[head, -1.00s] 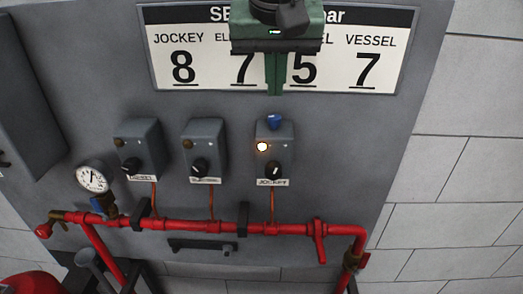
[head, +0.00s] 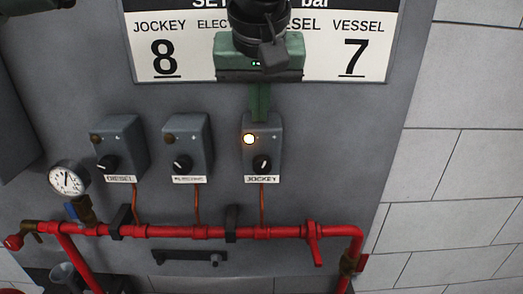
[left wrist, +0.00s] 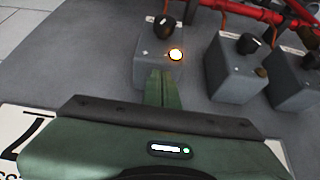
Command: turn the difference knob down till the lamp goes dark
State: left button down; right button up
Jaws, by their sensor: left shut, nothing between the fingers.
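The jockey box (head: 262,150) is a grey box on the panel with a lit yellow-white lamp (head: 249,139) and a black knob with a white mark (head: 262,163) on its face. In the left wrist view its lamp (left wrist: 176,54) glows, and its black knob (left wrist: 163,27) shows beyond. A blue knob on the box's top shows only in the earlier view; my fingers now hide its place. My left gripper (head: 260,117) is shut, its fingertips at the top edge of the jockey box; whether they touch cannot be told. My right gripper is not in view.
The electric box (head: 189,145) and diesel box (head: 120,145) stand to the left. A red pipe (head: 180,232) with a valve lever and a gauge (head: 67,181) runs below. The setting sign (head: 350,50) is behind my left gripper.

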pick_arm(q)
jog(key=shift+w+r+p, duration=0.1)
jog(key=shift+w+p, duration=0.1)
jog(key=shift+p, duration=0.15)
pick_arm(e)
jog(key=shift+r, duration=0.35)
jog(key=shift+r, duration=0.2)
pick_arm(q)
jog(key=shift+d+r+p, duration=0.1)
jog(key=shift+d+p, duration=0.1)
jog(key=shift+p, duration=0.75)
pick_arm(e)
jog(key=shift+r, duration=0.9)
pick_arm(q)
jog(key=shift+d+p, duration=0.1)
jog(key=shift+p, duration=0.4)
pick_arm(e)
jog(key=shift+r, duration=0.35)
pick_arm(q)
jog(key=shift+s+d+f, duration=0.1)
jog(key=shift+s+f, duration=0.1)
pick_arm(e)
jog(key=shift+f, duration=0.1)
